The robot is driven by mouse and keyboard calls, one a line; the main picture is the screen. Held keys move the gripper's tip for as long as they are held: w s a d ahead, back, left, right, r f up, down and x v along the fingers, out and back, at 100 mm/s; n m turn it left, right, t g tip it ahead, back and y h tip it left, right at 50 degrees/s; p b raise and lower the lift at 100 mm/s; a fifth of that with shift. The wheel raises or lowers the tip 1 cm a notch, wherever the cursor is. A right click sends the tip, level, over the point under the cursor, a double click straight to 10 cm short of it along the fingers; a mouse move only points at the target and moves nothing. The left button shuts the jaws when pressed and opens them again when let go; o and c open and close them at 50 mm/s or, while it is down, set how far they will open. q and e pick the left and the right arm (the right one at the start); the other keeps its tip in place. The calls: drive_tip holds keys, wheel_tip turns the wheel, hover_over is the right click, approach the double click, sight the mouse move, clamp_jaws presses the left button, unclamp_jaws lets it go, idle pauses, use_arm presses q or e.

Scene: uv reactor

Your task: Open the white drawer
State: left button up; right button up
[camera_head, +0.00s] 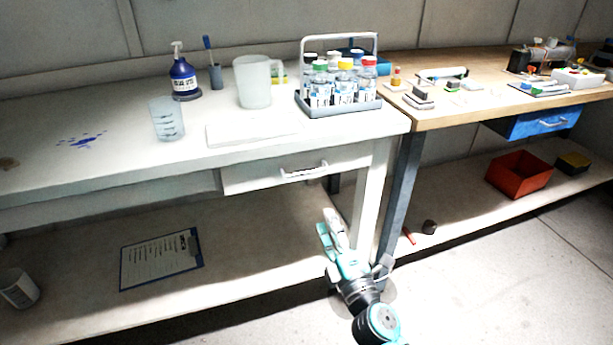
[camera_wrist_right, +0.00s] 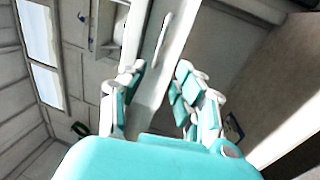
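The white drawer (camera_head: 262,180) is under the white table's top, on the right side of the table front, and looks shut. Its pale bar handle (camera_head: 304,171) faces forward. My right gripper (camera_head: 331,226) is below the handle and slightly to its right, apart from it. In the right wrist view, the gripper's teal and white fingers (camera_wrist_right: 160,82) are spread with nothing between them. A white front with a slim bar (camera_wrist_right: 163,36), likely the drawer handle, shows beyond the fingertips. My left gripper is not in view.
A table leg (camera_head: 370,205) stands close to my right gripper. A clipboard (camera_head: 160,258) lies on the lower shelf. A blue drawer (camera_head: 530,123) is at right.

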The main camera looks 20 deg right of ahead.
drive_tip(key=p, duration=0.1)
approach(307, 173)
drive_tip(key=w, duration=0.4)
drive_tip(key=w+r, duration=0.1)
drive_tip(key=w, duration=0.5)
drive_tip(key=shift+w+a+r, duration=0.15)
drive_tip(key=shift+a+r, duration=0.05)
drive_tip(key=shift+r, duration=0.15)
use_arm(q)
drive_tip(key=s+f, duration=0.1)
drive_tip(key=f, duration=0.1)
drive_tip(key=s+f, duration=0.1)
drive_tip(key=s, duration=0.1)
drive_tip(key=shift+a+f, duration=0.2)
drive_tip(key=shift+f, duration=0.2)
use_arm(e)
clamp_jaws()
